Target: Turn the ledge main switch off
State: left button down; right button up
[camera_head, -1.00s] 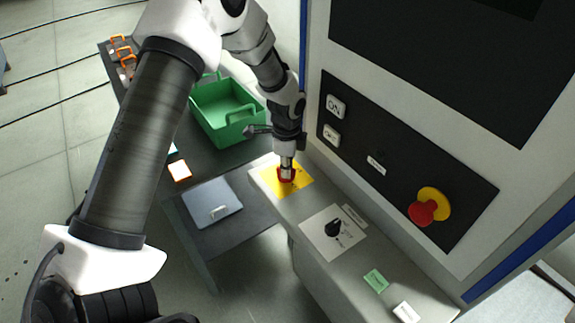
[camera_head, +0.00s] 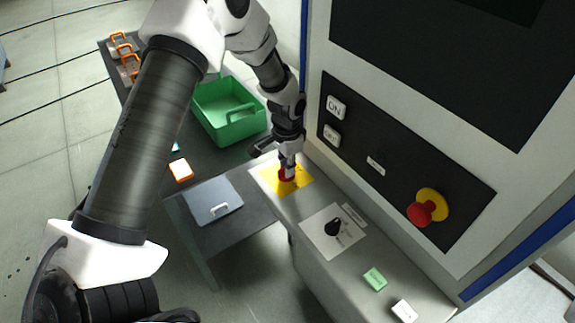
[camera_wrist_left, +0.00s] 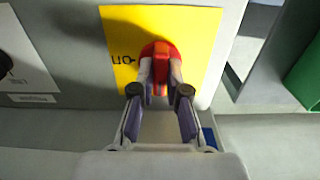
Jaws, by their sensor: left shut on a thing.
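The main switch is a red rotary knob (camera_head: 286,178) on a yellow plate (camera_head: 301,184), on the ledge (camera_head: 385,262) at the machine's foot. In the left wrist view, the red knob (camera_wrist_left: 160,56) stands out from the yellow plate (camera_wrist_left: 200,30), where dark lettering shows at its left. My left gripper (camera_head: 289,170) comes down on the knob from above. In the left wrist view my left gripper (camera_wrist_left: 160,78) has its two fingers shut on the knob's red handle, one on each side. The fingers hide part of the knob. My right gripper is not in view.
A black selector knob (camera_head: 333,227) on a white plate sits further along the ledge, with green (camera_head: 375,279) and white tags beyond. A red emergency stop (camera_head: 424,212) is on the panel. A green bin (camera_head: 215,125) and a grey-blue box (camera_head: 210,200) stand left.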

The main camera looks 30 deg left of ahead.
pick_arm(q)
jog(key=shift+s+f, duration=0.25)
jog(key=c, duration=1.2)
grip_release()
jog(key=shift+r, duration=0.1)
jog(key=shift+w, duration=0.1)
jog(key=shift+r, duration=0.3)
notch_tip(320, 180, up, 12)
jog(key=shift+f, duration=0.25)
jog(key=shift+a, duration=0.1)
